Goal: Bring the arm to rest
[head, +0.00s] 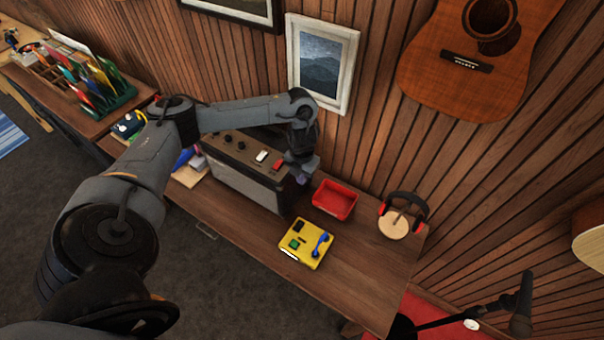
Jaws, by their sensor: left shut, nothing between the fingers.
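My left arm (150,160) reaches in from the lower left, bends at the elbow and stretches over the wooden table (350,270). My left gripper (300,177) points down at the right end of the dark amplifier-like box (245,185). It is shut and empty. Its fingertips are small and partly dark against the box, and I cannot tell whether they touch it. My right gripper is not in view.
Small white (261,156) and red (277,164) items lie on the dark box. A microphone (521,318) stands lower right.

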